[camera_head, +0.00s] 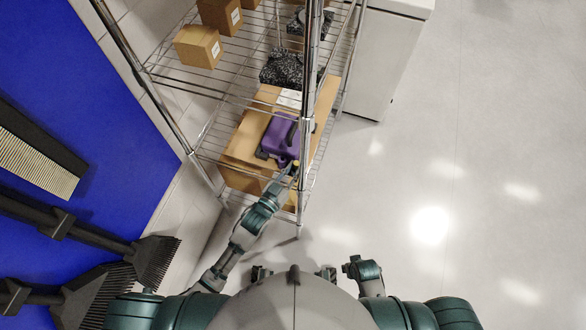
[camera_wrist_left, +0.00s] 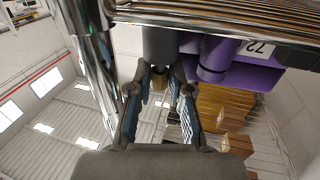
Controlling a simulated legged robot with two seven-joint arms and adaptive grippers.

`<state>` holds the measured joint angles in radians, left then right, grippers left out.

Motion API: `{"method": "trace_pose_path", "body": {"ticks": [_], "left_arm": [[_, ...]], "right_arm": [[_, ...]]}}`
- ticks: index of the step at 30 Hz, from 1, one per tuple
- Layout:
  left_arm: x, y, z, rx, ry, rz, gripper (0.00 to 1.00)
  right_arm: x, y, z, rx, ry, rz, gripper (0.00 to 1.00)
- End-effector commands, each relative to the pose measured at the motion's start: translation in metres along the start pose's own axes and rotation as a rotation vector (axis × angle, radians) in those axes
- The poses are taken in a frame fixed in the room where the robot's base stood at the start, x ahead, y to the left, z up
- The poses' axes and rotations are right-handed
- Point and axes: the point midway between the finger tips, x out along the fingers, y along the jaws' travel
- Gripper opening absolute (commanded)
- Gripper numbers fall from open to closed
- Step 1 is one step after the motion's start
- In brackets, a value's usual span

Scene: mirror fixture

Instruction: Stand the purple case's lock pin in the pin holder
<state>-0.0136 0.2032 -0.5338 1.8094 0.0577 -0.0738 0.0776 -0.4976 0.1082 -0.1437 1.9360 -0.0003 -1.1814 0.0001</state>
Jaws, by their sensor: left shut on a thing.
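The purple case (camera_head: 279,139) lies on a cardboard box on the wire rack. Its purple side with a white "72" label (camera_wrist_left: 257,49) shows at the top right of the left wrist view. My left gripper (camera_head: 293,170) is at the case's near right end, by the rack post. In the left wrist view its fingers (camera_wrist_left: 160,88) are closed around a small brass-coloured piece (camera_wrist_left: 159,76), which looks like the lock pin. A dark grey cylinder (camera_wrist_left: 159,42) sits right beyond it; I cannot tell whether they touch. I cannot make out the pin holder.
The chrome rack post (camera_head: 309,90) stands close beside my left gripper, and wire shelf bars (camera_wrist_left: 210,20) run close by. Cardboard boxes (camera_head: 198,47) and black speckled items (camera_head: 282,68) are farther back. A white cabinet (camera_head: 380,65) stands behind; the floor at right is clear.

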Motion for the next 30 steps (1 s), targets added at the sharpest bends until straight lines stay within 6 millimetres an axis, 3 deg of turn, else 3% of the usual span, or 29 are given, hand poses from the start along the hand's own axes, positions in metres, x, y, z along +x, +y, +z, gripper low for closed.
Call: {"method": "trace_pose_path", "body": {"ticks": [10,11,14,20,21,24,30], "left_arm": [[0.0,0.0,0.007,0.0,-0.003,0.0,0.0],[0.0,0.0,0.008,0.0,-0.003,0.0,0.27],[0.0,0.0,0.009,0.0,-0.005,0.0,0.49],[-0.001,0.002,0.01,-0.001,-0.008,0.003,0.49],[-0.001,0.002,0.011,-0.002,-0.009,0.003,0.45],[-0.001,0.003,0.011,-0.002,-0.011,0.003,0.51],[-0.002,0.004,0.013,-0.002,-0.015,0.005,0.48]], "right_arm": [[0.003,-0.001,0.001,0.0,-0.001,-0.001,0.4],[0.003,-0.001,0.001,0.0,-0.001,-0.001,0.4],[0.003,-0.001,0.001,0.0,-0.001,-0.001,0.4],[0.003,-0.001,0.001,0.0,-0.001,-0.001,0.4],[0.003,-0.001,0.001,0.0,-0.002,-0.001,0.4],[0.003,-0.001,0.001,0.0,-0.002,-0.001,0.4],[0.004,-0.001,0.001,0.001,-0.002,-0.001,0.4]]}}
